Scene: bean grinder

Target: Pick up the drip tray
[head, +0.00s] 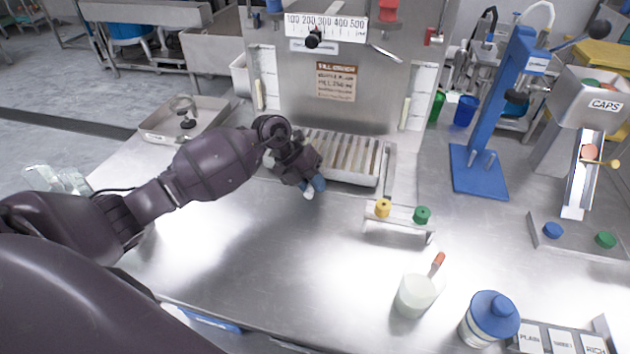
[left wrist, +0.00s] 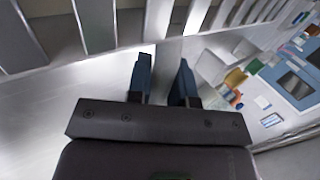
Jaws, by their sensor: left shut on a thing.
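The drip tray (head: 370,178) is a shallow metal tray with a slatted grate, at the foot of the filling machine in the head view. Its slats and rim (left wrist: 95,28) fill the top of the left wrist view. My left gripper (head: 314,188) is at the tray's front left edge, its blue-tipped fingers pointing down. In the left wrist view the fingers (left wrist: 166,82) are close together with a narrow metal strip between them, shut on the tray. The exact contact is hard to see, and my arm hides the tray's left end. My right gripper is not in view.
A small rack with yellow and green knobs (head: 398,217) stands just right of the tray's front. A white cup (head: 415,297) and a blue-lidded jar (head: 490,318) stand nearer. A blue press stand (head: 478,172) is to the right. The front left counter is clear.

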